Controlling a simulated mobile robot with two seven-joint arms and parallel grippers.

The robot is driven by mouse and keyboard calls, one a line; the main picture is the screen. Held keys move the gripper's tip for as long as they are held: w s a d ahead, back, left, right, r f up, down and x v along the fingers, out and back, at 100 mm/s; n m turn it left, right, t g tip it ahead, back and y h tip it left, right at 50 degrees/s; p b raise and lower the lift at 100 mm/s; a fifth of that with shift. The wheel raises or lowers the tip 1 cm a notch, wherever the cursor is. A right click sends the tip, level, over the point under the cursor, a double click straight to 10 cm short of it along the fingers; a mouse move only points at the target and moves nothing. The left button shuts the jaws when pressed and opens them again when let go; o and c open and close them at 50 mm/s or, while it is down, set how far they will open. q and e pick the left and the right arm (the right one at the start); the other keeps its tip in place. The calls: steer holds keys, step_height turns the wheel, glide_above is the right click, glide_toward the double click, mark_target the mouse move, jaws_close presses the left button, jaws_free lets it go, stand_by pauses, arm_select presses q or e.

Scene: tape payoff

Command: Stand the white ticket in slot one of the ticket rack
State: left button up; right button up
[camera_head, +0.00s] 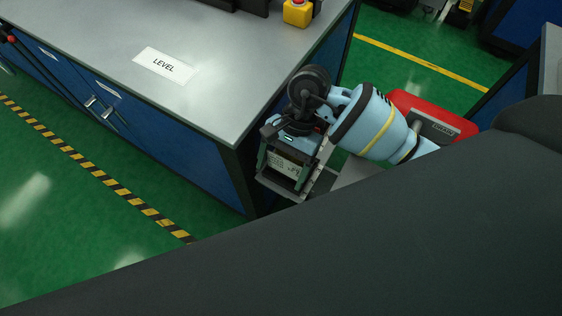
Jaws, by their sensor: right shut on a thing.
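My right gripper (280,178) points down beside the near right corner of the grey-topped bench. It is shut on a pale, printed card (288,163), which looks like the white ticket; the gripper's dark fingers cover part of it. The gripper and card are off the bench top, over the gap at its right side. I cannot make out the ticket rack or its slot one in this view. My left gripper is not in view.
A red unit (465,125) is right of my arm. A dark shape hides the bottom.

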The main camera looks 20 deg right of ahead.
steer(key=shift+f+b, duration=1.4)
steer(key=shift+f, duration=0.2)
steer(key=o, duration=0.9)
steer(key=shift+r, duration=0.1)
steer(key=v, duration=0.5)
steer(key=shift+w+d, duration=0.1)
steer(key=w+d, duration=0.2)
steer(key=w+d+b, duration=0.1)
steer(key=w+d, duration=0.1)
steer(key=d, duration=0.1)
steer(key=w+d+b, duration=0.1)
steer(key=w+d, duration=0.1)
steer(key=d, duration=0.1)
steer(key=shift+w+d, duration=0.25)
steer(key=shift+w, duration=0.05)
steer(key=shift+w+d, duration=0.3)
steer(key=shift+d, duration=0.1)
